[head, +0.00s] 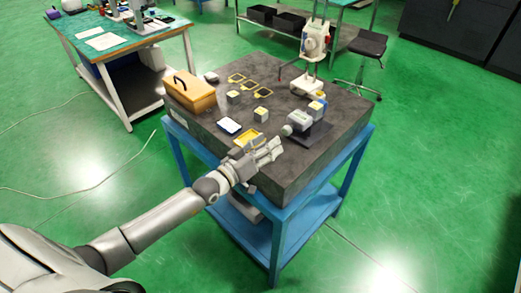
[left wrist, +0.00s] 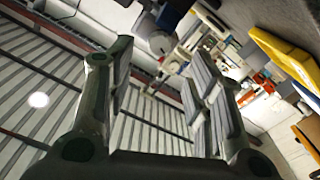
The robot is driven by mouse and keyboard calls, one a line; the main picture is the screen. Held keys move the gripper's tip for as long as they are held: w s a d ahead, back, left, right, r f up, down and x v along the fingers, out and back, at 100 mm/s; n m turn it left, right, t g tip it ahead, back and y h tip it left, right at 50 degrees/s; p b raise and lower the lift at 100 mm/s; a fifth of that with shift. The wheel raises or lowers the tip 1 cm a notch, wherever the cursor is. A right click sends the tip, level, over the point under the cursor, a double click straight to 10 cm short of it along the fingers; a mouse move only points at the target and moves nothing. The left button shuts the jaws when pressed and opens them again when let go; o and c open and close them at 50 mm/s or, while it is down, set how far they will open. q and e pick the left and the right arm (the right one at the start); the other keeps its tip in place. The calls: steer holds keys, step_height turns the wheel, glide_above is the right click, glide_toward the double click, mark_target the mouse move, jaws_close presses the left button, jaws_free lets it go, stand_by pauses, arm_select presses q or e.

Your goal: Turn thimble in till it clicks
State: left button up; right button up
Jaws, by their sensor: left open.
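A small grey device on a dark stand (head: 308,134) sits at the right front of the granite table. A pale round knob (head: 287,130) sticks out on its left side; it looks like the thimble, but its markings are too small to read. My left gripper (head: 272,149) is just in front of and below the knob, over the table's front part, with a small gap visible. In the left wrist view my left gripper (left wrist: 159,65) is open, with nothing between its fingers. A dark round end (left wrist: 160,42), probably the thimble, shows beyond the fingertips. My right gripper is not in view.
The granite table (head: 290,178) bears an orange case (head: 190,92), a yellow tray (head: 248,138), a white-blue pad (head: 229,126) and several small blocks. A white instrument (head: 312,50) stands at the back. A green-topped workbench (head: 115,38) is at the left.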

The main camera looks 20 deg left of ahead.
arm_select(q)
steer(key=shift+v, duration=1.35)
